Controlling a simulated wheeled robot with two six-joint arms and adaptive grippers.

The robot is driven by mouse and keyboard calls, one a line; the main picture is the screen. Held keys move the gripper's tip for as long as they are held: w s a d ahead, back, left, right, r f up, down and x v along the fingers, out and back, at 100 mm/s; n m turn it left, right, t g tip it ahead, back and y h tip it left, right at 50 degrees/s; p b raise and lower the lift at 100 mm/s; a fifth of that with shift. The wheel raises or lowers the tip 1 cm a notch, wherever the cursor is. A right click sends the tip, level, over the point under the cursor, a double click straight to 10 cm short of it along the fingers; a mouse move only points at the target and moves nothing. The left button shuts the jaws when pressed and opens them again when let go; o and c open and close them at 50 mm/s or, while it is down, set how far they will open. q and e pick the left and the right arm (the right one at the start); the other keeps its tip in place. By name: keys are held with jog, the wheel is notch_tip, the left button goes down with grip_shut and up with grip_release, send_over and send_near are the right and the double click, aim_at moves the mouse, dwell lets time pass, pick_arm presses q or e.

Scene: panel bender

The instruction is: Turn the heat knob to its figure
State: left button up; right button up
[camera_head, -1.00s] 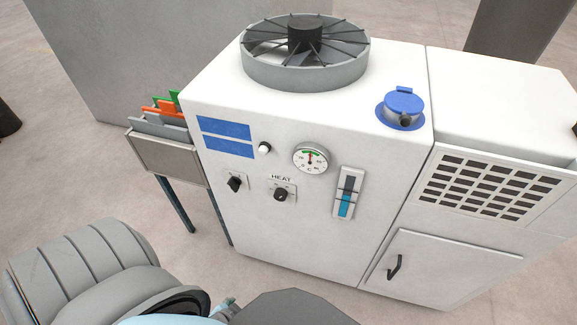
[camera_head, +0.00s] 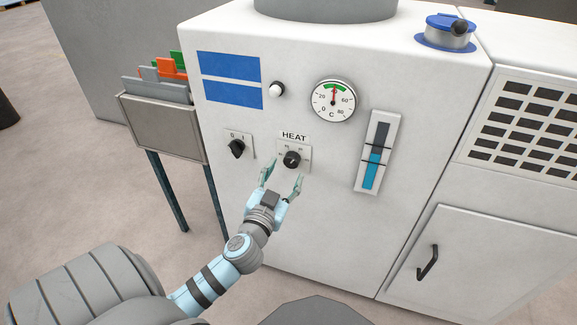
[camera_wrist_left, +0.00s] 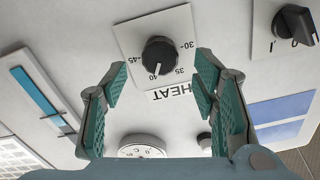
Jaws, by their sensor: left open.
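The heat knob (camera_head: 292,159) is a round black knob on a pale square plate under the word HEAT on the white machine front. In the left wrist view, the knob (camera_wrist_left: 160,56) appears upside down, with marks 30, 35, 40 and 45 around it. Its white pointer line lies close to the 40 mark. My left gripper (camera_head: 283,173) is open just in front of and below the knob. In the wrist view, its green-padded fingers (camera_wrist_left: 159,72) stand apart on either side of the knob, with no visible contact. My right gripper is not in view.
A 0/I switch (camera_head: 237,148) sits left of the heat knob. A round dial gauge (camera_head: 333,100) and a white button (camera_head: 277,89) are above, and a blue level indicator (camera_head: 376,152) is to the right. A rack (camera_head: 163,127) on legs stands left of the machine.

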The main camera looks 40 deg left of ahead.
aim_at(290, 164)
pick_arm(q)
jog(key=x, duration=0.3)
jog(key=shift+w+a, duration=0.1)
jog(key=shift+w, duration=0.15)
jog(key=c, duration=1.2)
jog(key=shift+o, duration=0.2)
